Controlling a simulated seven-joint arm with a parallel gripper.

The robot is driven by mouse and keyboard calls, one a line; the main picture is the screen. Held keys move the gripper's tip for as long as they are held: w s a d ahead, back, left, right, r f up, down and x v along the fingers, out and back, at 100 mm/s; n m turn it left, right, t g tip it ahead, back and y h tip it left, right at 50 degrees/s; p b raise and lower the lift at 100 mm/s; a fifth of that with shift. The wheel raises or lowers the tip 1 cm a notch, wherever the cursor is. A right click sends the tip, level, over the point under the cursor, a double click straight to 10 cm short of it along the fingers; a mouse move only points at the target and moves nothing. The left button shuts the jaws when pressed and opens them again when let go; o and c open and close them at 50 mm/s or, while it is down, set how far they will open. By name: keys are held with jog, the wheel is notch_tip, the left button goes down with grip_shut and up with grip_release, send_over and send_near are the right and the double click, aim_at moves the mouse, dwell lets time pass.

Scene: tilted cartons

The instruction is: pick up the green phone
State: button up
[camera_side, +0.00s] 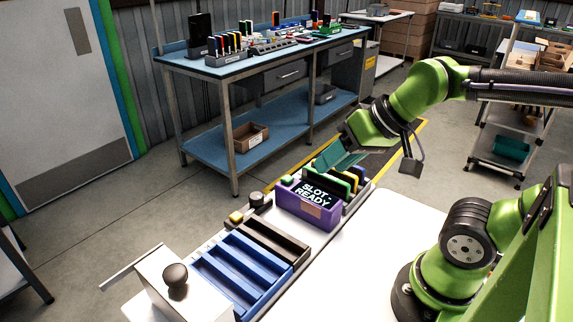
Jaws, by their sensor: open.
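My gripper (338,163), with teal fingers, points down and left over a rack (357,196) of upright slabs behind and right of a purple box. The jaws are open; the fingers overlap the slabs in this view, so I cannot tell whether they touch any.
The purple box (306,204) has a screen reading "SLOT READY". A blue tray (240,275), a black tray (272,240) and a white box with a black knob (175,275) stand left of it. The white tabletop (350,265) in front is clear.

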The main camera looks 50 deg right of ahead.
jog(key=shift+c, duration=1.3)
jog(key=n+g+h, duration=0.2)
jog(key=n+g, duration=0.2)
jog(key=g, duration=0.3)
send_over(326, 175)
notch_tip(326, 175, down, 3)
notch_tip(326, 175, down, 11)
jog(key=shift+a+r, duration=0.1)
jog(key=shift+a, duration=0.05)
jog(key=shift+f, duration=3.2)
